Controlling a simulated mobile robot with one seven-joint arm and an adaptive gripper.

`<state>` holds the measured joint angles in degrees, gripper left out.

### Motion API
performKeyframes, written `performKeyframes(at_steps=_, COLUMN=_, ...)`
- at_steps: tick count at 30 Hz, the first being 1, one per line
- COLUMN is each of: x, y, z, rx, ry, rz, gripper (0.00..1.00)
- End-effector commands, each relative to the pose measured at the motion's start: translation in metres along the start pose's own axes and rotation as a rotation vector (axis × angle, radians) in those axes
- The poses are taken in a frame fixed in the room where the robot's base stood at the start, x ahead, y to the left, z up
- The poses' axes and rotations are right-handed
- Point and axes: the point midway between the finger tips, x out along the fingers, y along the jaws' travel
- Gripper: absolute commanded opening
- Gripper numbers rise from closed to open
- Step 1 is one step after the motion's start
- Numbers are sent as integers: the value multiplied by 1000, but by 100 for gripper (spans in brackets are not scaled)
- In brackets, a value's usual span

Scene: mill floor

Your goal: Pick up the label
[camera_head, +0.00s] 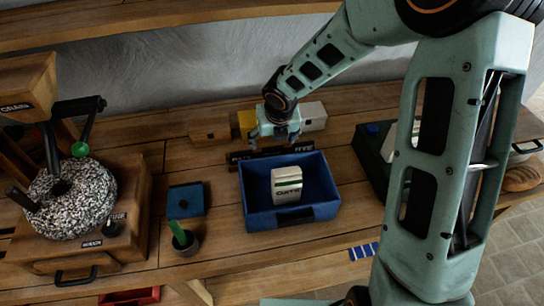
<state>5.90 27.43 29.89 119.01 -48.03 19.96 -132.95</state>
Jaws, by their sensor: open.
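A black label strip (270,152) with pale lettering lies on the table just behind the blue bin; part of it seems to read "RYE". My gripper (274,138) hangs right above and behind this strip, with its fingers pointing down. It is open and nothing shows between its fingers. I cannot tell whether the fingertips touch the strip. A white block-shaped packet (286,186) marked "OATS" stands in the blue bin (262,218), in front of my gripper. The task does not say which label is meant.
Wooden, yellow and white blocks (314,114) stand behind my gripper. A stone mill (70,200) with a crank is at left. A blue square (186,199) and a dark cup (185,243) with a green stick lie between. A dark green box (372,150) stands right, partly behind my arm.

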Motion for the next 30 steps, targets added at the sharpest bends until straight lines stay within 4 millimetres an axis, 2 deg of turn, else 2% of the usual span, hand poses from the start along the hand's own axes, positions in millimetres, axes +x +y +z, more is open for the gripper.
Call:
performKeyframes(at_steps=1, x=7, y=0, z=0, rx=-1, ry=0, rz=0, gripper=71)
performKeyframes(at_steps=7, x=22, y=-2, z=-1, rx=1, ry=1, rz=-1, gripper=71)
performKeyframes(at_steps=15, x=60, y=-6, z=0, rx=0, ry=-1, rz=0, gripper=71)
performKeyframes(at_steps=24, x=64, y=-7, z=1, rx=2, ry=-1, rz=-1, gripper=71)
performKeyframes(at_steps=30, x=63, y=-7, z=1, rx=2, ry=-1, rz=-1, gripper=50)
